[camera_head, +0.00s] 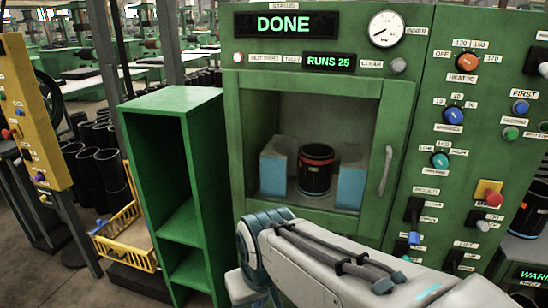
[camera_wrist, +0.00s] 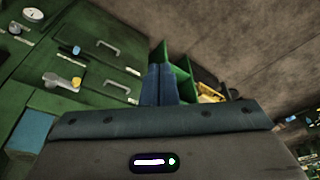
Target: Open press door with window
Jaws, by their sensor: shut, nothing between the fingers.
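The press door with window (camera_head: 232,150) is a green frame on the front of the green press and looks shut. Its grey upright handle (camera_head: 386,170) is on the right side. Through the window a black sleeve with a reddish-orange band (camera_head: 316,172) stands between two blue blocks (camera_head: 273,168). My gripper (camera_wrist: 159,82) shows in the wrist view as two blue fingers pressed together, empty. It points at the green shelf and floor, and no door handle is between the fingers. In the head view my arm crosses below the door; the fingers cannot be made out there.
An open green shelf unit (camera_head: 170,103) stands left of the press. Right of the door is a panel with knobs and levers (camera_head: 467,62). The wrist view shows green drawer fronts with handles (camera_wrist: 108,46).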

